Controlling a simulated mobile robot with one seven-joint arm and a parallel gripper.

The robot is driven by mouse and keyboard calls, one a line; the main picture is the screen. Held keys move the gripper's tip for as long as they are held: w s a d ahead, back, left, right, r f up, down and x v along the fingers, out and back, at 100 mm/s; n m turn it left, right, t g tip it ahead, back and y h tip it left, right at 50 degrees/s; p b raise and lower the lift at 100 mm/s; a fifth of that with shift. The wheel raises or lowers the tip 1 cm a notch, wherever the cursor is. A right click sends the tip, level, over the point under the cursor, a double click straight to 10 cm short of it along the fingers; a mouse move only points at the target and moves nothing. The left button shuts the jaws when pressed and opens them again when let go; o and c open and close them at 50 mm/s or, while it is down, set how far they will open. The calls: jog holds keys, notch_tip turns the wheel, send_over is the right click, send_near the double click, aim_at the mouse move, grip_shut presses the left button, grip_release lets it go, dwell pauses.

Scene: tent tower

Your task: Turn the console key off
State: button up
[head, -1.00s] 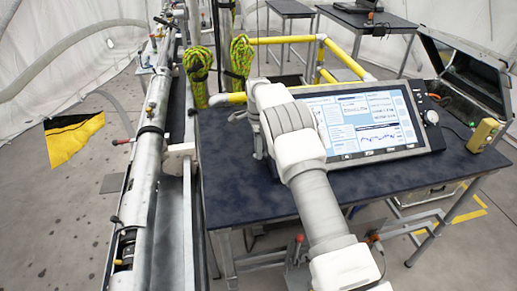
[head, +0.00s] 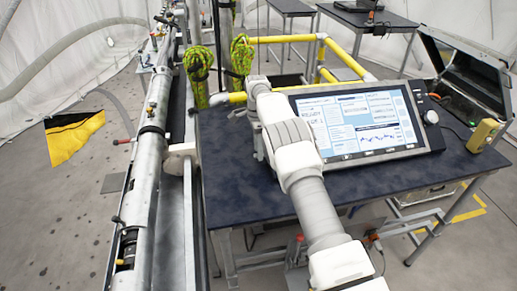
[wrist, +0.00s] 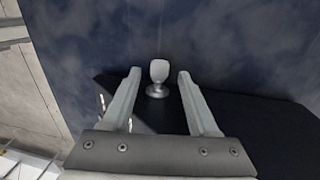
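The console (head: 362,122) stands on the dark blue table, its lit screen showing charts. The key (wrist: 159,72) shows in the wrist view as a pale rounded tab on a round metal base, at the console's dark side. My gripper (wrist: 159,80) is open, with one finger on each side of the key. Gaps show between the key and both fingers. In the head view, my arm covers the left end of the console, and the key and fingertips are hidden.
The dark blue table (head: 235,190) is bare to the left of my arm. A yellow handheld device (head: 484,135) and an open case (head: 465,75) are at the right. A long metal tube assembly (head: 150,165) runs along the left. Yellow railing (head: 345,60) stands behind.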

jog(key=r, duration=0.5)
jog(key=shift+w+r+p, duration=0.3)
jog(key=shift+p, duration=0.1)
jog(key=r+p, duration=0.2)
jog(key=p, duration=0.3)
jog(key=shift+w+a, duration=0.1)
jog(key=shift+f, duration=0.1)
